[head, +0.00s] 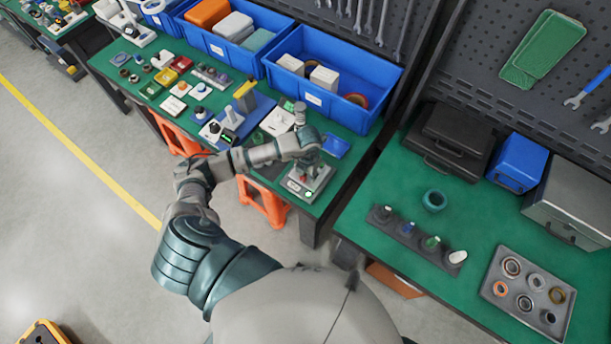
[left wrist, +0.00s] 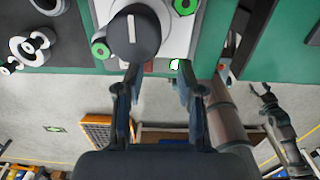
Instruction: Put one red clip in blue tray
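In the head view my left gripper (head: 310,160) is over a small grey device (head: 312,188) at the front edge of the left green bench. In the left wrist view its two fingers (left wrist: 155,78) stand apart with nothing clearly held. Just beyond them is the device's dark round knob (left wrist: 136,38) with a white bar. I cannot make out a red clip for sure; red bits near the device are too small to tell. A small blue tray (head: 336,146) lies right of my gripper. What seems to be my right gripper (left wrist: 262,92) shows small in the left wrist view.
Blue bins (head: 345,109) with boxes line the back of the bench. Small parts and a blue fixture (head: 262,104) lie to the left. An orange stool (head: 262,204) stands below. A second green bench (head: 480,222) with a dark socket row and grey parts tray is at the right.

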